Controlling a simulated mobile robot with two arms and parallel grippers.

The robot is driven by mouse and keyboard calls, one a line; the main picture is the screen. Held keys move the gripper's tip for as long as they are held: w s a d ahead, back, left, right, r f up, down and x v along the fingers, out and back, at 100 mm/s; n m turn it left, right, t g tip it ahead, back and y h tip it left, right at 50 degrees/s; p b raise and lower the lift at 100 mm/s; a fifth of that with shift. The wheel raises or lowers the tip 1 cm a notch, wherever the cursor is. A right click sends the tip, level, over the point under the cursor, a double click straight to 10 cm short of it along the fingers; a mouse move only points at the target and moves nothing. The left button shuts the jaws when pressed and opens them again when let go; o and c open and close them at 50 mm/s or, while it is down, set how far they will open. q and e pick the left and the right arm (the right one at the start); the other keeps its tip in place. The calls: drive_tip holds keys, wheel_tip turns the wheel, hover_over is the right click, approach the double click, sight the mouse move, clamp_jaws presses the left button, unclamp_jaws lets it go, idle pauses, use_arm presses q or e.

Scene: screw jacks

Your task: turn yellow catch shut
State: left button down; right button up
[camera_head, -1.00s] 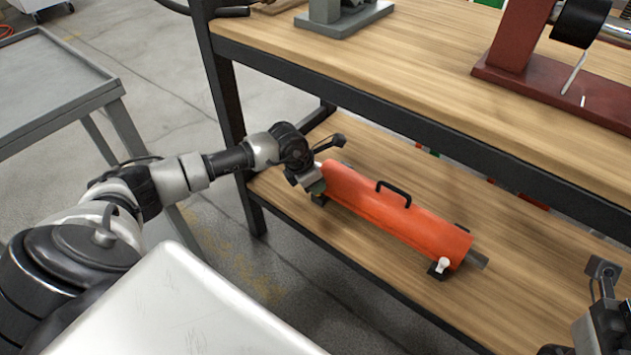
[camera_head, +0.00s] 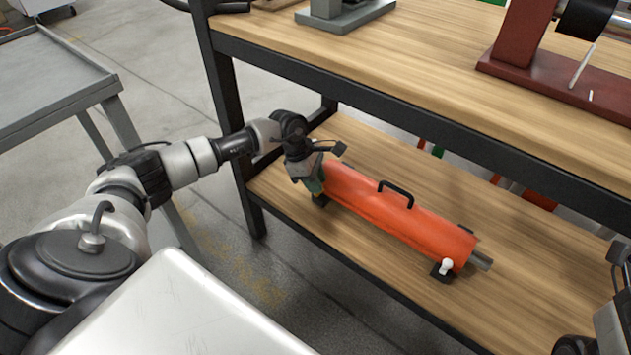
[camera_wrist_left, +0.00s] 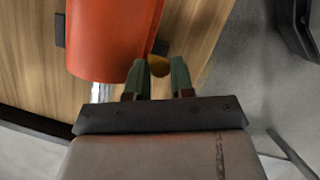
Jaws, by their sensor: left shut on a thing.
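An orange cylinder (camera_head: 395,215) with a black handle on top lies on the lower wooden shelf. A dull yellow piece (camera_wrist_left: 159,66), which looks like the yellow catch, shows at the cylinder's end in the left wrist view, between the green-tipped fingers of my left gripper (camera_wrist_left: 165,75). In the head view my left gripper (camera_head: 315,183) is at the cylinder's left end and hides the catch. It is shut on the catch. How far the catch is turned cannot be seen. My right gripper's fingers are out of view; only part of the right arm shows at the right edge.
A white knob (camera_head: 446,266) sits at the cylinder's right end. Black shelf posts stand close to my left arm. A grey table (camera_head: 50,100) is at left.

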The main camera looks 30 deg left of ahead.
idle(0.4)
use_arm(q)
drive_tip(key=c, duration=1)
unclamp_jaws()
